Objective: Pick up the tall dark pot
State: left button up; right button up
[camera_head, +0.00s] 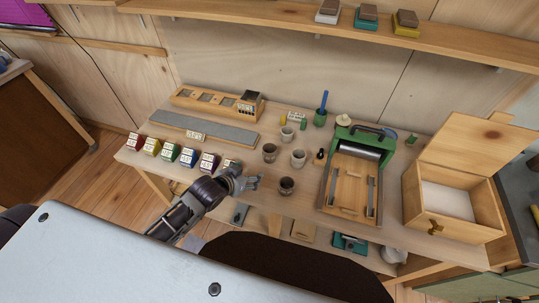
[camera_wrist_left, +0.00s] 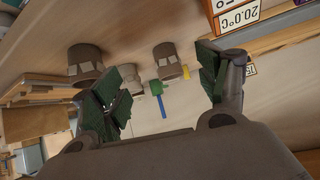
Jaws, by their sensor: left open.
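Two dark brown-grey pots stand upright on the table: a back one (camera_head: 270,152) and a front one (camera_head: 286,187). I cannot tell for sure which is the tall dark pot. A paler grey pot (camera_head: 298,158) stands close by. My left gripper (camera_head: 254,183) is open and empty, left of the front pot and in front of the back one, apart from both. In the left wrist view, which is upside down, the back dark pot (camera_wrist_left: 167,62) shows between the open fingers (camera_wrist_left: 165,92), and the front one (camera_wrist_left: 86,64) lies beyond the left finger. My right gripper is out of view.
A row of colored label cubes (camera_head: 188,157) stands left of my gripper. A green press with a wooden bed (camera_head: 330,200) and an open wooden box (camera_head: 480,222) are right.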

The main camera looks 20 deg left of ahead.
pick_arm(q)
jog(key=shift+w+a+r+m+t+h, duration=0.2)
jog(key=shift+w+t+h, duration=0.25)
jog(key=shift+w, duration=0.3)
jog(key=shift+w+a+r+m+t+h, duration=0.15)
jog(key=shift+w+r+t+h, duration=0.2)
jog(key=shift+w, duration=0.45)
jog(key=shift+w+r+m+t+h, duration=0.2)
jog(key=shift+w+t+h, duration=0.3)
jog(key=shift+w, duration=0.25)
jog(key=shift+w, duration=0.15)
send_near(273, 147)
jog(key=shift+x, duration=1.05)
jog(key=shift+w+d+r, duration=0.1)
jog(key=shift+w, duration=0.05)
jog(key=shift+w, duration=0.1)
jog(key=shift+f+p+x, duration=0.1)
jog(key=shift+p+x, duration=0.2)
jog(key=shift+x, duration=0.95)
jog(key=shift+f+p+x, duration=0.15)
jog(key=shift+p+x, duration=0.15)
jog(key=shift+x, duration=1)
jog(key=c, duration=1.2)
